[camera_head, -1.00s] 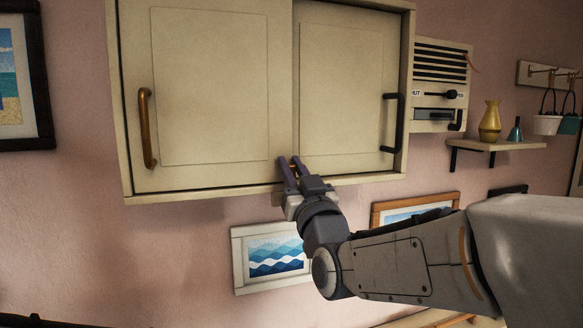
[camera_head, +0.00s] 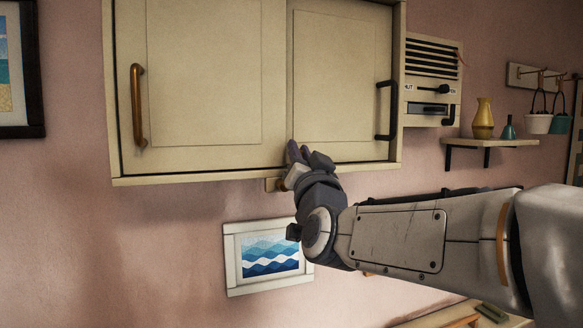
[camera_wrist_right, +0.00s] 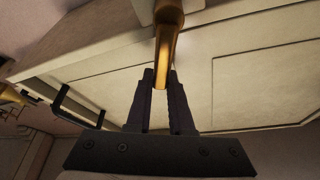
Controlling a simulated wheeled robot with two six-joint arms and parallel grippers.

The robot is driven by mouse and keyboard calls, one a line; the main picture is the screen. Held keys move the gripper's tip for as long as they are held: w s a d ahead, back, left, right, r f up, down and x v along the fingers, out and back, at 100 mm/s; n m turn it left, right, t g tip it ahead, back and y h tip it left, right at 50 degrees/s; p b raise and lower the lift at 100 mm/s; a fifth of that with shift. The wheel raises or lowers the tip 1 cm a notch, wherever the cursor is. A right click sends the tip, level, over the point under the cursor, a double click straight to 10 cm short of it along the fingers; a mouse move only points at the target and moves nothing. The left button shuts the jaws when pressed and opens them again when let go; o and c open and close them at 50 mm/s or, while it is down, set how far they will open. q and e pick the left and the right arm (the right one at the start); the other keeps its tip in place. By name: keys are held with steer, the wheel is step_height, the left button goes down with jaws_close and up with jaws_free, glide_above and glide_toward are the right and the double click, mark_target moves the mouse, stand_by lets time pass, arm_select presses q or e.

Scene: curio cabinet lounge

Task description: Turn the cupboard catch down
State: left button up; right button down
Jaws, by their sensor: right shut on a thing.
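The cream cupboard (camera_head: 205,80) hangs on the wall with two door panels. Its brass catch (camera_wrist_right: 167,45) shows in the right wrist view as a curved bar running up from between my fingertips. In the head view the catch is mostly hidden behind my right gripper (camera_head: 297,152), which is at the cupboard's lower edge near the seam between the panels. In the wrist view my right gripper (camera_wrist_right: 160,82) is shut on the catch. My left gripper is not in view.
The cupboard has a brass handle (camera_head: 138,105) at left and a black handle (camera_head: 386,110) at right. A vented panel (camera_head: 433,75) adjoins its right side. A wave picture (camera_head: 230,262) hangs below. A shelf (camera_head: 492,142) holds a gold vase (camera_head: 483,118).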

steer(key=shift+w+d+f+m+h+b, duration=0.1)
steer(key=shift+d+f+m+h+b, duration=0.25)
steer(key=shift+m, duration=0.4)
steer(key=shift+w+d+f+m+h+b, duration=0.15)
steer(key=shift+m+h+b, duration=0.25)
steer(key=shift+m, duration=0.35)
steer(key=shift+d+r, duration=0.1)
steer(key=c, duration=0.8)
jaws_free()
steer(key=shift+s, duration=0.1)
